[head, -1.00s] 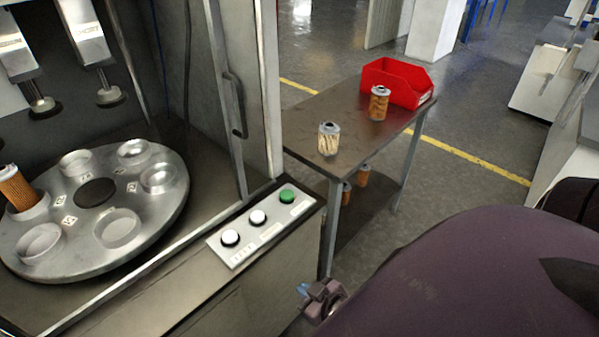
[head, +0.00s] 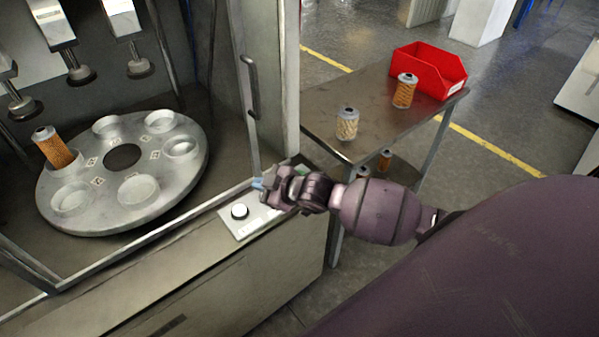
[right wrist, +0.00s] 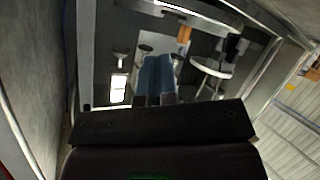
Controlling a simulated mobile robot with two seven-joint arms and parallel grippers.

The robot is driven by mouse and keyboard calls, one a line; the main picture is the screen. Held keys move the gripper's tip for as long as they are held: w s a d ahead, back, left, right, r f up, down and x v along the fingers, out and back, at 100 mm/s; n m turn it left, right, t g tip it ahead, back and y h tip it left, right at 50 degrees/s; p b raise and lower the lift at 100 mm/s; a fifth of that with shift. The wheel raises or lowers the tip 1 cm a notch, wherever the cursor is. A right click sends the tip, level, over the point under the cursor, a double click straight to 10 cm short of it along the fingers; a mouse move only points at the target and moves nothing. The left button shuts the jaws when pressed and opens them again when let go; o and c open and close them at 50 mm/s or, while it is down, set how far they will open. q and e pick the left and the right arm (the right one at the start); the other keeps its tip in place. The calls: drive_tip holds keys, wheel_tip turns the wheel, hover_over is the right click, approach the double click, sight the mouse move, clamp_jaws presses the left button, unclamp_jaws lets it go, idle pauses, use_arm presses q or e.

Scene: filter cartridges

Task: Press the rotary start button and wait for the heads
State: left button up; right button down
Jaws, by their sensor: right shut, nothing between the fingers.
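The control panel (head: 241,228) sits on the machine's front ledge. The round turntable (head: 100,172) has several cups. One orange filter cartridge (head: 54,148) stands in a left cup. Several press heads (head: 80,74) hang raised above the turntable. My left gripper is not in view.
A door frame with a handle (head: 251,88) stands just behind the panel. A side table (head: 372,133) on the right holds a red bin (head: 430,72), a pale cartridge (head: 347,123) and an orange cartridge (head: 404,91).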

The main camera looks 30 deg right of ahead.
drive_tip(key=w+d+n+g+h+p, duration=0.1)
drive_tip(key=w+d, duration=0.2)
drive_tip(key=d, duration=0.4)
drive_tip(key=w+d+r+g+h, duration=0.1)
drive_tip(key=w+d+g+h, duration=0.1)
drive_tip(key=d, duration=0.6)
drive_tip(key=shift+w+r+n+g+p, duration=0.3)
drive_tip(key=shift+w+n+p, duration=0.1)
drive_tip(key=shift+w, duration=0.2)
drive_tip(key=shift+f, duration=0.1)
wheel_tip(320, 180, down, 7)
drive_tip(key=b, duration=0.6)
drive_tip(key=shift+f+b, duration=0.45)
drive_tip(key=shift+f, duration=0.3)
